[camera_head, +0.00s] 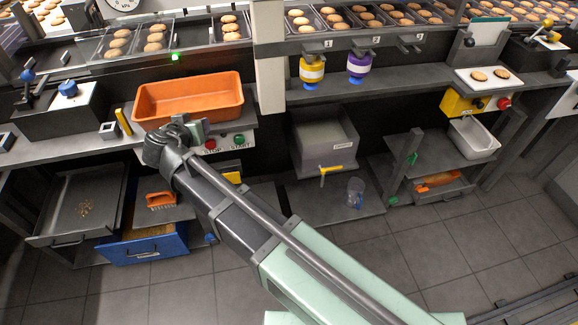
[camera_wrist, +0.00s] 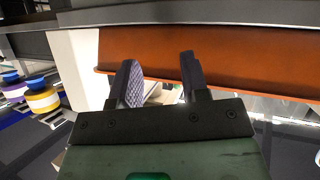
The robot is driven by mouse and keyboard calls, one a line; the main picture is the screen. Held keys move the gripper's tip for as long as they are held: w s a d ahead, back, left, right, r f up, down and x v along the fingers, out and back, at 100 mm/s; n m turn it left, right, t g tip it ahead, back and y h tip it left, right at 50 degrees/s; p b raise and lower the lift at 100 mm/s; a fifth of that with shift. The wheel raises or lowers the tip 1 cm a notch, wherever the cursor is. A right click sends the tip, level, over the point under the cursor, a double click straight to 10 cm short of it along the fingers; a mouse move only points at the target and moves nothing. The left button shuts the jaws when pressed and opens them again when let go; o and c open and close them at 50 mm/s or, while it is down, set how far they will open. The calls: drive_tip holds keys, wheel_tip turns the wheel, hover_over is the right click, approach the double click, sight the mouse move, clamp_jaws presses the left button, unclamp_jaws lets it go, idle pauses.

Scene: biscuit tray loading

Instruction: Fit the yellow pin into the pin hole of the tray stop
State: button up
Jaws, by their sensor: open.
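A yellow pin (camera_head: 123,121) stands on the left shelf, leaning slightly, left of the orange bin. Beside it is a small grey block (camera_head: 109,130) with a pale square top; I cannot tell whether this is the tray stop, and no pin hole can be made out. My gripper (camera_head: 188,128) is in front of the orange bin, to the right of the pin and apart from it. In the wrist view my gripper (camera_wrist: 160,82) has its two fingers spread, with nothing held between them. The pin is not seen in the wrist view.
The orange bin (camera_head: 190,88) stands just behind my gripper and also fills the top of the wrist view (camera_wrist: 220,62). A panel with red and green buttons (camera_head: 222,146) sits below the shelf edge. A dark box with a blue knob (camera_head: 68,88) stands left of the pin.

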drive_tip(key=w+d+f+m+g+h, duration=0.1)
drive_tip(key=d+f+g, duration=0.1)
drive_tip(key=d, duration=0.8)
drive_tip(key=w+d+f+g+h, duration=0.1)
drive_tip(key=d+f+g+h, duration=0.1)
drive_tip(key=d, duration=0.7)
drive_tip(key=s+d+f+g+y, duration=0.2)
drive_tip(key=s+d+g, duration=0.2)
drive_tip(key=d, duration=0.8)
drive_tip(key=s+d+f+g+y, duration=0.2)
drive_tip(key=s+d+f+g, duration=0.1)
drive_tip(key=s+d, duration=0.6)
drive_tip(key=d+g, duration=0.1)
drive_tip(key=d, duration=0.2)
drive_tip(key=shift+d+f+g, duration=0.2)
drive_tip(key=shift+g, duration=0.1)
drive_tip(key=shift+o, duration=0.5)
drive_tip(key=shift+w, duration=0.1)
